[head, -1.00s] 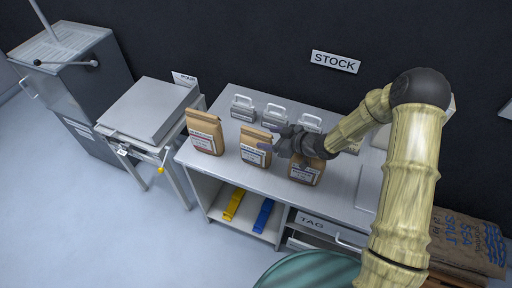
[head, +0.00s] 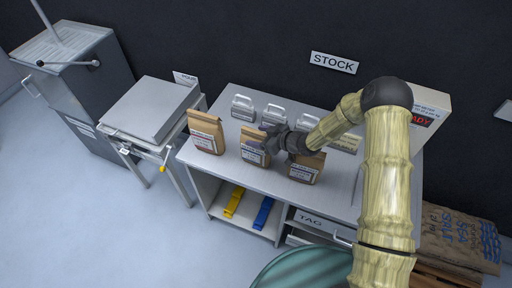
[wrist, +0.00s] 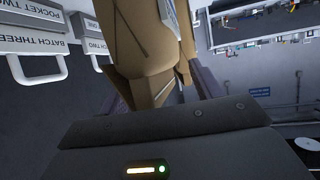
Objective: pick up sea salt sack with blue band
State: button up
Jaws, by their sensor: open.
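The sack with a blue band on its label (head: 252,157) stands upright in the middle of a row of three brown paper sacks on the steel bench. My gripper (head: 272,141) is at the upper right side of this sack, partly covering it. In the wrist view a brown sack (wrist: 148,45) fills the space between the two fingers of my gripper (wrist: 158,85), one finger on each side. The jaws are open. I cannot tell whether a finger touches the paper.
A sack with a reddish band (head: 206,133) stands to the left, and another sack (head: 305,170) stands close on the right, under my wrist. A green drum (head: 305,270) is in front.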

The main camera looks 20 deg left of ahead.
dwell(0.4)
grip_shut()
jog(key=shift+w+r, duration=0.1)
